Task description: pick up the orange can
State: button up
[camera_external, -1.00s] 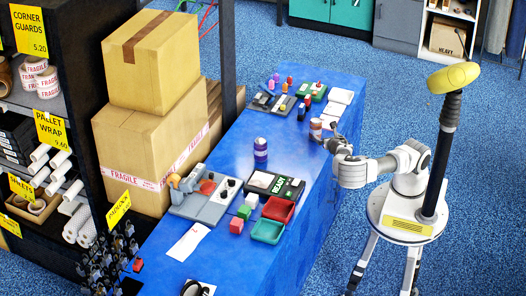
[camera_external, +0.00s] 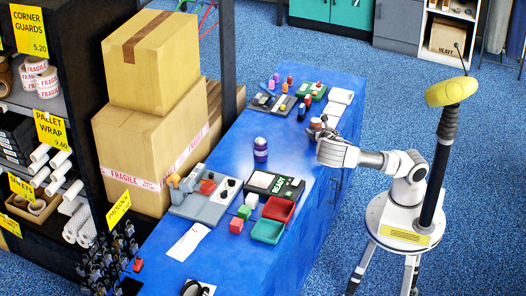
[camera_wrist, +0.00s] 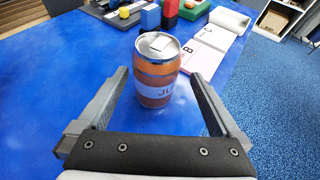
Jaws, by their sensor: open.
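The orange can (camera_wrist: 157,72) stands upright on the blue table, with a silver top and a pale label band around it. In the wrist view it is between and slightly beyond the two fingers of my gripper (camera_wrist: 160,100), which is open, with a gap on both sides of the can. In the external view the can (camera_external: 316,124) shows at the table's right edge, partly hidden by my gripper (camera_external: 322,131).
A purple-banded can (camera_external: 261,150), a green-and-black device (camera_external: 275,184) and red and green trays (camera_external: 268,230) stand nearer on the table (camera_external: 225,166). The table's right edge is close.

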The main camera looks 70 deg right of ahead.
jog(key=b+x, duration=0.1)
jog(key=x, duration=0.1)
jog(key=b+x, duration=0.1)
jog(key=x, duration=0.2)
jog(key=shift+w+a+r, duration=0.1)
jog(key=shift+w, duration=0.15)
jog(key=c, duration=1.4)
